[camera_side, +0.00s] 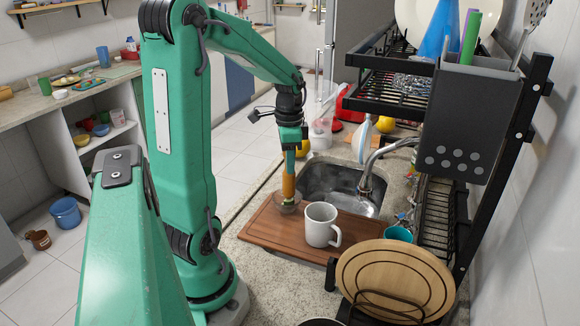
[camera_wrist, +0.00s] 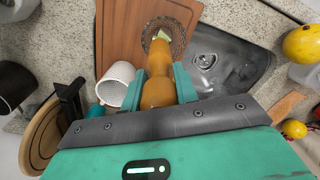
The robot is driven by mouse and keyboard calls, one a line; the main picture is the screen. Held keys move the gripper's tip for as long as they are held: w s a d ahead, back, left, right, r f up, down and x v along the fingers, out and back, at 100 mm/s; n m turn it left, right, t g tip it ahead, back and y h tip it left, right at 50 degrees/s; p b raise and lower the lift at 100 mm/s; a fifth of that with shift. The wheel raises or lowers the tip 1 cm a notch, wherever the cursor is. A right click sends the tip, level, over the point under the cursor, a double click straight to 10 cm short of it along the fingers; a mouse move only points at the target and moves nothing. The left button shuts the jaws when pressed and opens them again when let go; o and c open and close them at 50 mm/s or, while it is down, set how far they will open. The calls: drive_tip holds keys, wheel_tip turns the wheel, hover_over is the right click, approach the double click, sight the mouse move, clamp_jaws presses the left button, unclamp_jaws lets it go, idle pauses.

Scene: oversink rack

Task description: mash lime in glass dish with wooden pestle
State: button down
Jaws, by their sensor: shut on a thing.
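My gripper (camera_side: 290,150) is shut on the wooden pestle (camera_side: 288,186), which hangs upright with its lower end down at the glass dish (camera_side: 287,206). In the wrist view the jaws (camera_wrist: 160,88) clasp the orange-brown pestle (camera_wrist: 160,92) from both sides. The round clear dish (camera_wrist: 176,27) lies beyond the pestle's far end. A pale green bit of lime (camera_wrist: 162,35) shows in the dish at the pestle's tip; the rest of the lime is hidden. I cannot tell whether the pestle presses on it. The dish stands on a brown wooden board (camera_side: 268,227).
A white mug (camera_side: 321,225) stands on the board close to the right of the dish. The metal sink (camera_side: 340,183) is behind the board. A black rack (camera_side: 490,185) rises at the right, with a round wooden board (camera_side: 395,275) in front of it. A teal cup (camera_side: 398,234) sits nearby.

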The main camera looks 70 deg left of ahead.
drive_tip(key=shift+f, duration=0.4)
drive_tip(key=shift+r, duration=0.2)
idle(0.3)
drive_tip(key=shift+r, duration=0.45)
drive_tip(key=shift+f, duration=0.5)
idle(1.1)
drive_tip(key=shift+r, duration=0.5)
drive_tip(key=shift+f, duration=0.65)
idle(0.6)
drive_tip(key=shift+r, duration=0.15)
drive_tip(key=shift+r, duration=0.5)
